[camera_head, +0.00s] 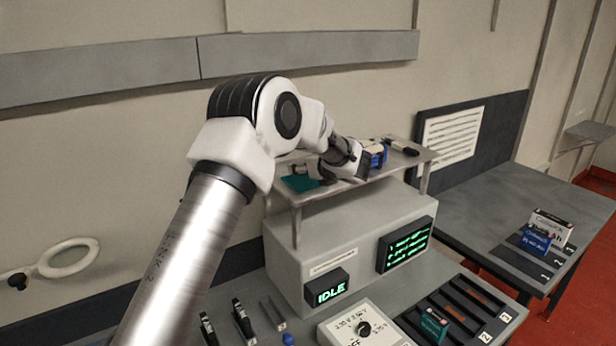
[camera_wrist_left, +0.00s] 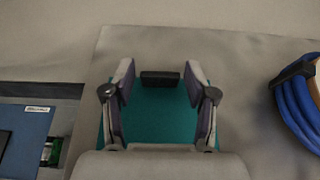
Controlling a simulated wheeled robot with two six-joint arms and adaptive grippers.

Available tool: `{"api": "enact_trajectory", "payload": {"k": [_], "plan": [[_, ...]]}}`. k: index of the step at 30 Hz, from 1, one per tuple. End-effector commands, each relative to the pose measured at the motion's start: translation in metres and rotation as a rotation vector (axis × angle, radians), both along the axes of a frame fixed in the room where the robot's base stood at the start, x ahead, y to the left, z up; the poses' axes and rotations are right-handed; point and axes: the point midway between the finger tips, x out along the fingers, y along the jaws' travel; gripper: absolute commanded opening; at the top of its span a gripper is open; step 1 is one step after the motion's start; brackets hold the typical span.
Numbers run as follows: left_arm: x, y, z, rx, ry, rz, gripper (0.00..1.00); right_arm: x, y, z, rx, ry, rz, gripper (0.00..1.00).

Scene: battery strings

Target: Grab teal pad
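The teal pad (camera_head: 299,183) lies at the left end of the raised shelf in the head view, partly hidden by my left gripper (camera_head: 316,172). In the left wrist view the teal pad (camera_wrist_left: 158,115) fills the space between and below the two fingers. The left gripper (camera_wrist_left: 160,80) has its fingers spread wide, with a small black block (camera_wrist_left: 160,78) between the tips at the pad's far edge. Contact with the pad cannot be told. My right gripper is not in view.
The shelf (camera_head: 420,157) also carries a blue coil (camera_wrist_left: 292,108) with a black strap, right of the pad. Below stand a box with an IDLE display (camera_head: 328,289), a dial meter (camera_head: 364,326) and numbered slots. A right-hand table (camera_head: 470,205) holds small boxes.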

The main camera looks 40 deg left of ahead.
Motion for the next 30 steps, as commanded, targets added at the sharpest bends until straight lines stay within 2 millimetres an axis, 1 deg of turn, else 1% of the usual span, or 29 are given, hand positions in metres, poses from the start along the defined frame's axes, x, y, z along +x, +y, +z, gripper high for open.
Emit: {"api": "enact_trajectory", "payload": {"k": [1,3,12,16,20,24,26,30], "plan": [[0.0,0.0,0.0,0.0,0.0,0.0,0.28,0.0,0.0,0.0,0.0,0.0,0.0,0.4],[0.0,0.0,0.0,0.0,0.0,0.0,0.06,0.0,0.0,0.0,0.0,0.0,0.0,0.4],[0.0,0.0,0.0,-0.001,0.0,0.0,0.06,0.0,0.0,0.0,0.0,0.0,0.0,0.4],[0.0,0.0,0.003,0.0,-0.001,0.0,0.06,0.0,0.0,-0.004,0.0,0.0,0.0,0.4],[0.0,0.0,0.012,-0.001,-0.003,0.001,0.06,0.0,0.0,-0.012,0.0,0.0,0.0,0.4],[0.0,0.0,0.031,-0.001,-0.005,0.0,0.06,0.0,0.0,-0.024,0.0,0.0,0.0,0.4],[-0.003,-0.011,0.033,0.001,-0.001,-0.003,0.06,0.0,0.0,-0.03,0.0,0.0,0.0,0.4],[-0.013,-0.041,0.035,0.003,-0.001,-0.004,0.06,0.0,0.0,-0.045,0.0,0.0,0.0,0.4]]}}
